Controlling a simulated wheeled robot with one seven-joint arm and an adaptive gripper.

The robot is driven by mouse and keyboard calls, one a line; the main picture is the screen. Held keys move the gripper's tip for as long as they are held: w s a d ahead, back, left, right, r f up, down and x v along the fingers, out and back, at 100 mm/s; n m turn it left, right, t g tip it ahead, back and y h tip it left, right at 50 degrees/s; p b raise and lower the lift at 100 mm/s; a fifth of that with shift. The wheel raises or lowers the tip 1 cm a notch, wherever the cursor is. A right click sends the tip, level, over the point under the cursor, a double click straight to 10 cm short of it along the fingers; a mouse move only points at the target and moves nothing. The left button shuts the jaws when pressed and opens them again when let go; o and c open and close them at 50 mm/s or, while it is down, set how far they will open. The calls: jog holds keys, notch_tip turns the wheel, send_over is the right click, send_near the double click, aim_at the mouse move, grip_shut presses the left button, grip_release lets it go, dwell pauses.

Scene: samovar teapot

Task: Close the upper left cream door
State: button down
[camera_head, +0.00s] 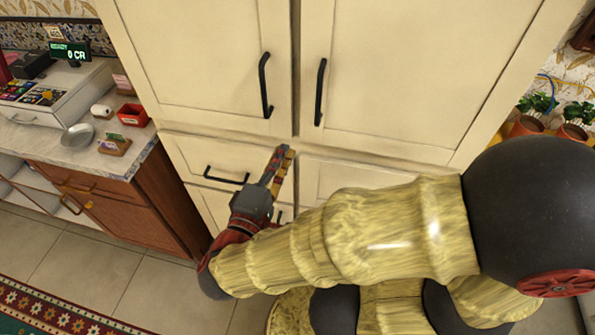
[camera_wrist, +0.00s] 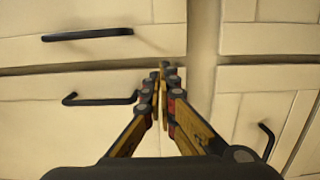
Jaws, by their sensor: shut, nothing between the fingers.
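The upper left cream door (camera_head: 195,55) has a black vertical handle (camera_head: 264,86) near its right edge. A narrow dark gap runs between it and the upper right door (camera_head: 410,70). The left door looks shut or nearly so; I cannot tell if it is fully flush. My gripper (camera_head: 283,152) is shut and empty, fingers pointing up, just below the left door's lower right corner in the head view. The wrist view is turned sideways: the left door (camera_wrist: 40,125) is at lower left with its handle (camera_wrist: 100,99), and my fingertips (camera_wrist: 164,68) are near its edge. Contact is unclear.
Below the doors are cream drawers, one with a black handle (camera_head: 226,176). A counter (camera_head: 75,130) with a cash register and small items stands at left. Potted plants (camera_head: 540,110) are at right. Tiled floor (camera_head: 120,285) is open in front, with a patterned rug (camera_head: 40,310).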

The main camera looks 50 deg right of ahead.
jog(key=shift+s+a+p, duration=0.25)
jog(key=shift+s, duration=0.7)
jog(key=shift+s+a+p, duration=0.2)
jog(key=shift+s+p, duration=0.1)
jog(key=shift+s, duration=0.65)
jog(key=shift+s+a+p, duration=0.25)
jog(key=shift+s, duration=0.7)
